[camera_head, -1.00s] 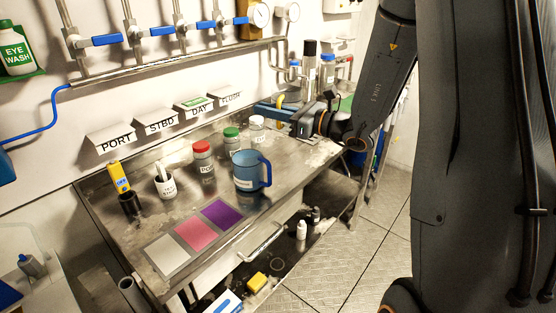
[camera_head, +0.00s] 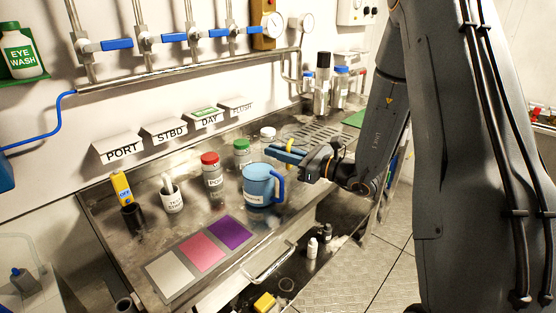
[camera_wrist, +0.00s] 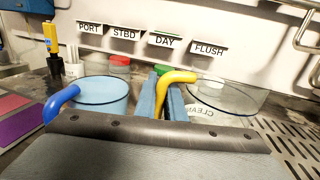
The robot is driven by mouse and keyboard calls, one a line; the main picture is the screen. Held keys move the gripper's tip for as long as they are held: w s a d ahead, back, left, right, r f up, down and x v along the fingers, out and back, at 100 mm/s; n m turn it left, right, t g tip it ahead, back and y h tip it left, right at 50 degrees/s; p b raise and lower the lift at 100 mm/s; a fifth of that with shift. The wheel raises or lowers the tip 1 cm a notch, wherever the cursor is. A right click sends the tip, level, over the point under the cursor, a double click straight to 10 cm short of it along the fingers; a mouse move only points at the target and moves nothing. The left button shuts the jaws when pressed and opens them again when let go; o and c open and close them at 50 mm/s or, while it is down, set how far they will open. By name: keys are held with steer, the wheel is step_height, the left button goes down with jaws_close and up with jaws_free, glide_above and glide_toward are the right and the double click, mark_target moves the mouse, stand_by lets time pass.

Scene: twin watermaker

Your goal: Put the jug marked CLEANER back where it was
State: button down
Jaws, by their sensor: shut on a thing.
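A clear jug with a yellow handle (camera_wrist: 228,98) shows in the wrist view, and its lettering, seen reversed through the wall, starts like CLEANER. My gripper (camera_wrist: 166,95) is shut on the yellow handle (camera_wrist: 178,76). In the head view my gripper (camera_head: 283,151) is over the steel counter, just behind and right of a blue jug (camera_head: 259,188). The clear jug is faint there and partly hidden by my gripper. I cannot tell whether its base touches the counter. The blue jug stands left of my fingers in the wrist view (camera_wrist: 103,93).
Red-capped (camera_head: 212,182) and green-capped (camera_head: 242,153) bottles stand left of and behind the blue jug. PORT (camera_head: 119,148), STBD, DAY and FLUSH signs line the wall. Coloured mats (camera_head: 204,253) lie at front. A slotted drain area (camera_wrist: 285,145) is at right.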

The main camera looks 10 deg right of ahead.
steer(key=shift+f, duration=1.4)
steer(key=shift+f, duration=0.2)
steer(key=c, duration=1.8)
jaws_free()
steer(key=shift+c, duration=0.2)
steer(key=shift+r, duration=0.1)
steer(key=shift+r, duration=0.2)
steer(key=b+v, duration=0.2)
steer(key=v, duration=0.9)
steer(key=shift+s+d+f, duration=0.1)
steer(key=shift+s+d, duration=0.1)
steer(key=shift+d, duration=0.15)
steer(key=shift+s+d, duration=0.1)
steer(key=shift+s, duration=0.05)
